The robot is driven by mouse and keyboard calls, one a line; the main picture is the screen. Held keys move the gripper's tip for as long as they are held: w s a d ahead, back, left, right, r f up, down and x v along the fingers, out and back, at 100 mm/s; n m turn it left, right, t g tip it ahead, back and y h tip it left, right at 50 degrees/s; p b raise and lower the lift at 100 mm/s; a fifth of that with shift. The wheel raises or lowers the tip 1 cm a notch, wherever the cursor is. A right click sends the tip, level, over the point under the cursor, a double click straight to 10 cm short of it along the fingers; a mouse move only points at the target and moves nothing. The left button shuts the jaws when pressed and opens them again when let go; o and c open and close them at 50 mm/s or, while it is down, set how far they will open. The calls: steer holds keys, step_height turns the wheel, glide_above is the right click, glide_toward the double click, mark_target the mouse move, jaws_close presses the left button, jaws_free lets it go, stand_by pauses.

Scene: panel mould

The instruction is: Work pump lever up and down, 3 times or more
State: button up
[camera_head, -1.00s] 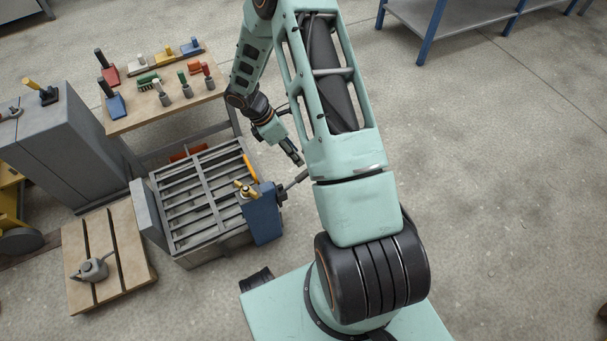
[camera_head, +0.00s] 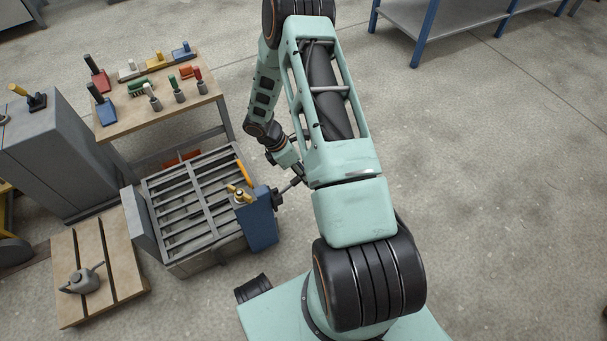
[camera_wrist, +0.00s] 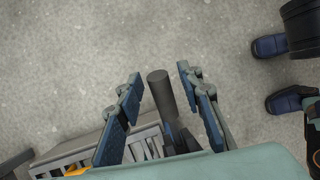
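The pump is a blue box (camera_head: 258,222) with brass fittings on top, at the right end of the grey slatted mould (camera_head: 190,200). Its dark pump lever (camera_head: 289,186) slants up and out to the right. My gripper (camera_head: 299,172) is at the lever's outer end. In the wrist view, the lever's grey cylindrical grip (camera_wrist: 161,92) stands between the two blue-padded fingers of my gripper (camera_wrist: 158,80). The fingers are open, with a visible gap on either side of the grip. The lever's lower part is partly hidden by my wrist.
An orange handle (camera_head: 244,173) lies along the mould near the pump. A wooden table (camera_head: 125,123) with tools stands behind left. A grey cabinet (camera_head: 50,155) stands at left. Floor to the right is clear.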

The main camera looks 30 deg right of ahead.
jaws_close()
